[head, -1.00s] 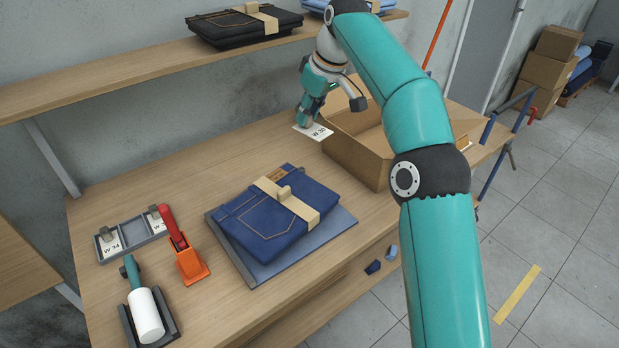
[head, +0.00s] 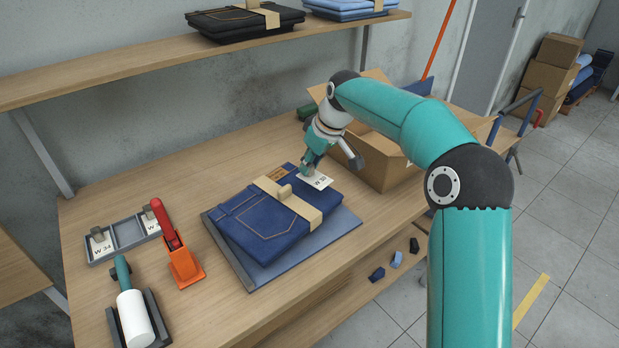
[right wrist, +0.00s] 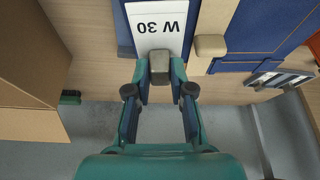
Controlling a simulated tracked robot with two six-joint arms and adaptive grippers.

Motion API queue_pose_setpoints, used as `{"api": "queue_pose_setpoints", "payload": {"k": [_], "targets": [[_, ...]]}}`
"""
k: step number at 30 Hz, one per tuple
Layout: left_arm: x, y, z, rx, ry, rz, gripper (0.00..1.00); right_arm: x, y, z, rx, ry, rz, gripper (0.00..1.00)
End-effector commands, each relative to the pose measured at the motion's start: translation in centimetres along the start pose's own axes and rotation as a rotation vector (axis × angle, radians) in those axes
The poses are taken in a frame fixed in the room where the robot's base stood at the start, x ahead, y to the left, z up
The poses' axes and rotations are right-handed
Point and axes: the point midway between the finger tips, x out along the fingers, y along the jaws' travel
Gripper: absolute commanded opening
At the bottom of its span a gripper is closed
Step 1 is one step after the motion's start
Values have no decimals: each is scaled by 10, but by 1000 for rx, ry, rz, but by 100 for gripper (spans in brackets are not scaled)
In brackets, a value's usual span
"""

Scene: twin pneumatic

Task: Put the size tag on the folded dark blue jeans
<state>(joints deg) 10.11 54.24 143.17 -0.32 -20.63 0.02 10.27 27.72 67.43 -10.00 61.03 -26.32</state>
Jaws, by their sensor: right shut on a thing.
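The folded dark blue jeans (head: 250,224) lie on a grey-blue board (head: 344,224) on the bench, with a tan paper band (head: 300,207) around them. My right gripper (head: 306,169) is shut on a white size tag (head: 318,181) marked W 30, at the back right corner of the jeans. In the right wrist view the gripper (right wrist: 160,82) grips a grey part at the tag's edge, and the tag (right wrist: 156,22) overlaps the blue cloth beside the band. I cannot tell whether the tag touches the jeans. My left gripper is not in view.
An open cardboard box (head: 385,170) stands just right of my right gripper. At the left are a grey tag tray (head: 123,246) with more tags, an orange-red tool (head: 184,262) and a white roller (head: 135,318). A shelf (head: 110,72) with folded garments hangs above.

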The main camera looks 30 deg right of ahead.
Motion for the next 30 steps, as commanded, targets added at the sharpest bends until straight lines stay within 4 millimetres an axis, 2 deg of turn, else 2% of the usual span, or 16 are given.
{"api": "queue_pose_setpoints", "payload": {"k": [7,19,20,23,24,30], "targets": [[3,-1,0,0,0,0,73,32,0,14,1,-4,-2,0],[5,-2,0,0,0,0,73,38,0,17,0,-3,-1,0],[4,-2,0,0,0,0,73,37,0,16,0,-2,-1,27],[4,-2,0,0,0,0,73,37,0,16,0,-3,-1,44],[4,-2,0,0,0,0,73,37,0,16,0,-3,-1,47],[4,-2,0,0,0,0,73,37,0,16,0,-3,-1,47]]}}
